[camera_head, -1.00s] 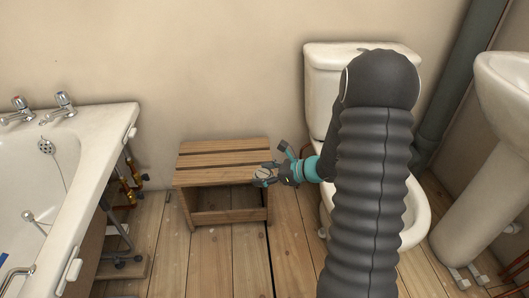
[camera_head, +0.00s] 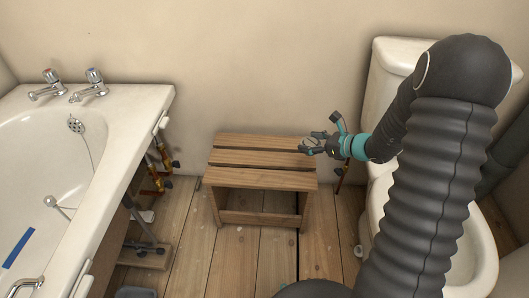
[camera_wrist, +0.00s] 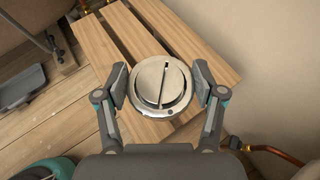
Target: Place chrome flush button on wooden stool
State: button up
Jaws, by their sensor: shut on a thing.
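The chrome flush button (camera_wrist: 160,84) is a round, shiny disc with a split across its face. In the wrist view it sits between the two fingers of my gripper (camera_wrist: 160,88), which is shut on it. The wooden stool (camera_head: 262,180) has a slatted top and stands against the wall, left of the toilet. Its slats (camera_wrist: 105,58) show below and behind the button in the wrist view. In the head view my gripper (camera_head: 312,146) is at the right end of the stool top. I cannot tell the height of the button above the slats.
The bathtub (camera_head: 150,105) with taps stands on the left. The toilet (camera_head: 385,90) is on the right, partly hidden by my arm. Copper pipes (camera_wrist: 275,152) run by the wall near the stool. The stool top looks bare.

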jog(key=w+a+f, duration=0.2)
jog(key=a, duration=0.3)
jog(key=w+a+f, duration=0.1)
jog(key=w+a, duration=0.1)
jog(key=a, duration=0.3)
jog(key=w+a+f+b, duration=0.1)
jog(key=w+a+f, duration=0.1)
jog(key=a, duration=0.3)
jog(key=shift+a+f, duration=0.3)
jog(key=shift+a, duration=0.05)
jog(key=shift+f, duration=2)
jog(key=shift+f+b, duration=0.2)
jog(key=shift+b, duration=0.15)
jog(key=o, duration=1.3)
jog(key=shift+r, duration=0.2)
